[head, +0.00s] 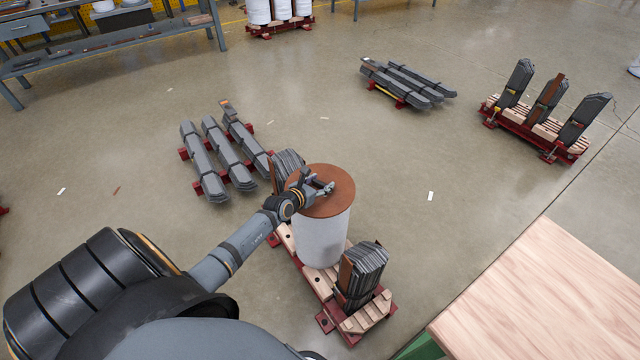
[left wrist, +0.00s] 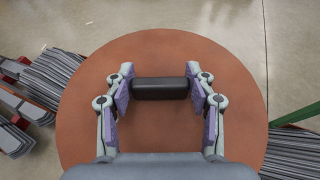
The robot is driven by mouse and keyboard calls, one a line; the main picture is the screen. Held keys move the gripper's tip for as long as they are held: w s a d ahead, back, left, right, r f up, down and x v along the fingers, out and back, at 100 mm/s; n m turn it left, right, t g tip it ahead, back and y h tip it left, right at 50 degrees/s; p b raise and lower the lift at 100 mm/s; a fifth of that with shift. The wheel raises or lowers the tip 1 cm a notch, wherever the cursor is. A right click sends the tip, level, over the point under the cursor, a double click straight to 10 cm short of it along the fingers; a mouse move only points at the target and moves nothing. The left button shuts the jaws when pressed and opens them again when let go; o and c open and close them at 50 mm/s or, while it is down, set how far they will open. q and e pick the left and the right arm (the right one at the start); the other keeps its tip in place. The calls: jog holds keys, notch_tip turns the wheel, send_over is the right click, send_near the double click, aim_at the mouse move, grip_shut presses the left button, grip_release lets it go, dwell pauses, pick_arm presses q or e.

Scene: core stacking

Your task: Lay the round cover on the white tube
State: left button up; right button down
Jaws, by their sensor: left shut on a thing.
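The round cover (head: 335,203) is a flat brown disc with a dark bar handle (left wrist: 160,88) on top. It is over the top of the white tube (head: 322,240), which stands upright on a red and wooden pallet. The cover looks level and lined up with the tube; I cannot tell whether there is a small gap under it. My left gripper (head: 322,190) is at the middle of the cover, and its two fingers (left wrist: 160,80) are shut on the ends of the handle. The tube is hidden under the cover in the left wrist view. My right gripper is not in view.
Dark stacked plates (head: 368,270) stand on the same pallet in front of the tube, with more behind it. Long grey bars (head: 215,150) lie to the left. A wooden tabletop (head: 560,300) is at lower right. Open floor (head: 440,150) lies to the right of the tube.

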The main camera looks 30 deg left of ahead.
aim_at(315, 184)
pick_arm(q)
jog(key=o, duration=1.3)
jog(key=shift+r+p, duration=0.3)
jog(key=shift+p, duration=0.05)
jog(key=p+v, duration=0.2)
jog(key=v, duration=0.1)
jog(key=shift+w, duration=0.1)
jog(key=p+v, duration=0.5)
jog(key=v, duration=0.2)
jog(key=shift+s+r+p, duration=0.15)
jog(key=shift+s+p, duration=0.15)
jog(key=shift+s, duration=0.1)
jog(key=shift+s+r, duration=0.1)
jog(key=shift+s, duration=0.5)
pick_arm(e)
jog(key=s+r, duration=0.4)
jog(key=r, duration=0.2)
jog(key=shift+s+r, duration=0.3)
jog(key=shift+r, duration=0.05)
pick_arm(q)
jog(key=shift+s, duration=0.1)
